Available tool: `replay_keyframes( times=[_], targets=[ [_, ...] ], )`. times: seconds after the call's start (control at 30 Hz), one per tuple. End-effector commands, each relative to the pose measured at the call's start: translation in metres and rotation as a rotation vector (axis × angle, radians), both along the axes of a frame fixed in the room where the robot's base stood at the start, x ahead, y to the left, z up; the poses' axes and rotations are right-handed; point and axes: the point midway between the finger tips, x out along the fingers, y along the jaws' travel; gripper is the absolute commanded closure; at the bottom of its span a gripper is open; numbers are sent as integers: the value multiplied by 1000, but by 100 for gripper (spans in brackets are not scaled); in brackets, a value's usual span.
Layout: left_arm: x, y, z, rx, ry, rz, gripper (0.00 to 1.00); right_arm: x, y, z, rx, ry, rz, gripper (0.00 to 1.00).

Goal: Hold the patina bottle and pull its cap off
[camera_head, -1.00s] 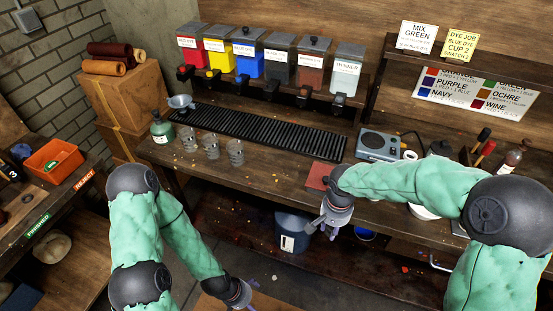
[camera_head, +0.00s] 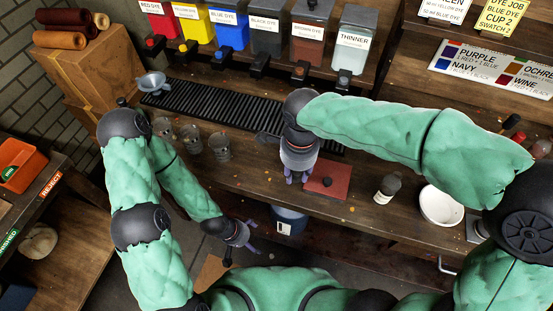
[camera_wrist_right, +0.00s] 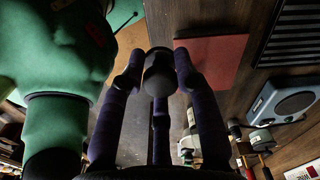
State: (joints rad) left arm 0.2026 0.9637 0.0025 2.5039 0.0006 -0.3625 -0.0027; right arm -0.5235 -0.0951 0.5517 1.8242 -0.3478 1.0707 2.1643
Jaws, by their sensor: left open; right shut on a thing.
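No label here reads clearly as patina. A small bottle (camera_head: 386,190) with a grey cap and white label stands upright on the bench, right of the red pad (camera_head: 340,190). A dark cap-like top (camera_head: 122,101) shows behind my left arm; the green bottle there is otherwise hidden. My right gripper (camera_head: 291,178) is over the bench's front part, left of the pad. In the right wrist view its purple fingers (camera_wrist_right: 160,85) are shut around a dark rounded thing (camera_wrist_right: 160,74), whose identity I cannot tell. My left gripper (camera_head: 240,254) is open and empty before the bench.
Glass cups (camera_head: 219,146) stand in front of the black drip rack (camera_head: 200,100). Dye dispensers (camera_head: 230,30) line the back. A white bowl (camera_head: 440,207) is at the right, and a blue bin (camera_head: 289,222) is under the bench edge.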

Motion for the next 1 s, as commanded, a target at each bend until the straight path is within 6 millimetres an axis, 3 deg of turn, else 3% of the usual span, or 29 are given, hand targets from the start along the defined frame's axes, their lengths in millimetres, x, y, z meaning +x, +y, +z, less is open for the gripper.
replay_keyframes(
  times=[0.33,0.5,0.87,1.0],
  targets=[
    [0,0,-21,0,0,0,4,62,29,-34,-1,3,1,100],
    [0,0,-32,0,0,0,4,82,40,-63,-2,4,2,100],
    [0,0,-39,0,-1,0,4,101,48,-85,0,0,2,100],
    [0,0,-46,0,-1,0,4,106,50,-101,-1,2,2,100]
  ],
)
